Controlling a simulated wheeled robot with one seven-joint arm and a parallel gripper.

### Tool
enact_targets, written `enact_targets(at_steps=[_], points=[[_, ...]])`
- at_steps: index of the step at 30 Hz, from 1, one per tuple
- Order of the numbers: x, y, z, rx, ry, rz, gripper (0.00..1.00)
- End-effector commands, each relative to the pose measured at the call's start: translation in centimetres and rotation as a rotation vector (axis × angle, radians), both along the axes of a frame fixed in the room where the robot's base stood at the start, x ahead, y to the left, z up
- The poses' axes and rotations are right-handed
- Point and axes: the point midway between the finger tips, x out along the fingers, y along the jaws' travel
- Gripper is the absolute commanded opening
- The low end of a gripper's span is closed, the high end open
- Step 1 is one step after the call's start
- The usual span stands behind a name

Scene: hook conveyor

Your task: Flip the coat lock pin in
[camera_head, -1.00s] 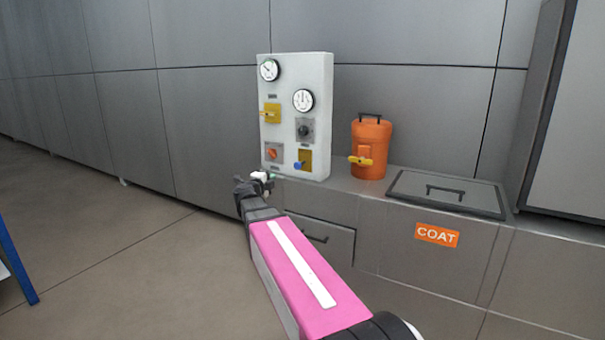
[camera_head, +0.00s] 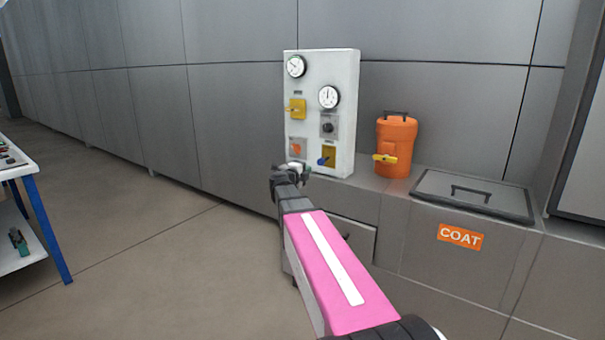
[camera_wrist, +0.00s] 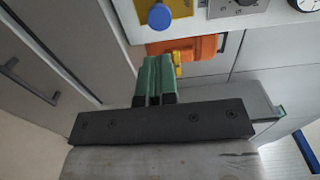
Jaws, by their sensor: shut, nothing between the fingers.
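The white control panel (camera_head: 345,95) stands on the counter. A blue knob (camera_head: 322,161) on a yellow plate (camera_head: 329,155) sits low on its right side. The blue knob also shows at the top of the wrist view (camera_wrist: 160,17), with its yellow plate around it. I cannot tell for certain which part is the coat lock pin. My gripper (camera_head: 302,167) is just left of the blue knob in the head view, in front of the panel's lower edge. In the wrist view its green fingers (camera_wrist: 153,62) are together, empty, and apart from the knob.
An orange container (camera_head: 397,145) with a yellow tap stands right of the panel. A lidded bin (camera_head: 470,192) marked COAT is farther right. The panel also carries a yellow lever (camera_head: 295,108), a black dial (camera_head: 328,127) and gauges. A blue-legged table (camera_head: 45,220) stands left; floor between is clear.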

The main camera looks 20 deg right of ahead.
Motion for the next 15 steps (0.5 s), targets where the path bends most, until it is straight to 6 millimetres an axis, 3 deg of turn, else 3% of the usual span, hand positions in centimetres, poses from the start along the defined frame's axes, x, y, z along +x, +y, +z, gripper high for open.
enact_targets(at_steps=[9,15], points=[[3.8,-4.6,0.0,0.000,0.000,-0.001,0.00],[5.1,-6.3,0.0,0.000,0.000,0.000,0.00]])
